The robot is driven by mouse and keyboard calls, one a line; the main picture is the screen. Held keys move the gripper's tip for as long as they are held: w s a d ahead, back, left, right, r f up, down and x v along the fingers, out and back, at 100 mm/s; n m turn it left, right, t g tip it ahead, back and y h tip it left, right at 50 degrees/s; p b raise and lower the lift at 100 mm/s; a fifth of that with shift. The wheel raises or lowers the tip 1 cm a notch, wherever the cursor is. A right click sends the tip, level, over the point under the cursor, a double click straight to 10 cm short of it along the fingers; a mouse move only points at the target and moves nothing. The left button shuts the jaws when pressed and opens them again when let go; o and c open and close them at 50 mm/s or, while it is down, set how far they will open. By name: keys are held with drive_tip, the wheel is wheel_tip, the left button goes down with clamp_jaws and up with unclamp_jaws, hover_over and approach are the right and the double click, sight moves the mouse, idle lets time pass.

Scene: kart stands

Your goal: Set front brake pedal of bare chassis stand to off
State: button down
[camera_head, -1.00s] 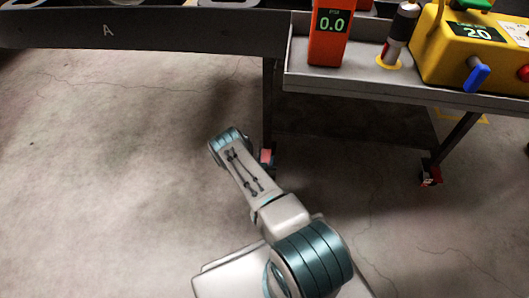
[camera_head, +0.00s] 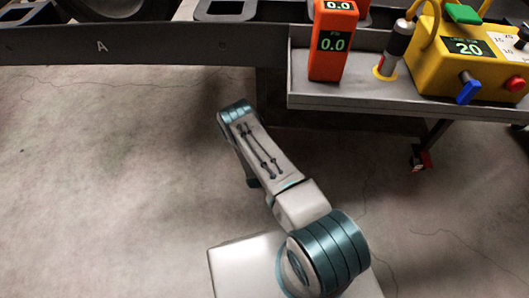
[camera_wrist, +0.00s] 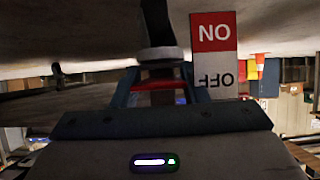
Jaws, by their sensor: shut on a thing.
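My gripper (camera_wrist: 162,90) shows only in the wrist view, with a blue-grey finger on each side. It is shut on a dark post-like part with a grey collar (camera_wrist: 160,52), which I take to be the brake pedal. A red piece crosses between the fingers, and the pedal's far end is hidden. Just right of the right finger is the ON/OFF plate (camera_wrist: 214,50), upside down in the picture, with red ON above white OFF. No pointer on the plate is visible. The head view shows my arm, but not my gripper or the pedal.
A dark beam marked A (camera_head: 150,42) spans the top left of the head view. A grey tray (camera_head: 400,97) carries an orange meter (camera_head: 332,55), a red-and-grey handle (camera_head: 395,48) and a yellow box (camera_head: 465,60). The concrete floor (camera_head: 90,170) at left is clear.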

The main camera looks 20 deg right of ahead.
drive_tip(key=shift+s+f, duration=0.2)
drive_tip(key=shift+s, duration=0.1)
drive_tip(key=c, duration=1)
unclamp_jaws()
drive_tip(key=shift+o, duration=0.8)
drive_tip(key=shift+w+r, duration=0.1)
drive_tip(key=shift+w, duration=0.05)
drive_tip(key=p+v, duration=0.5)
drive_tip(key=v, duration=0.9)
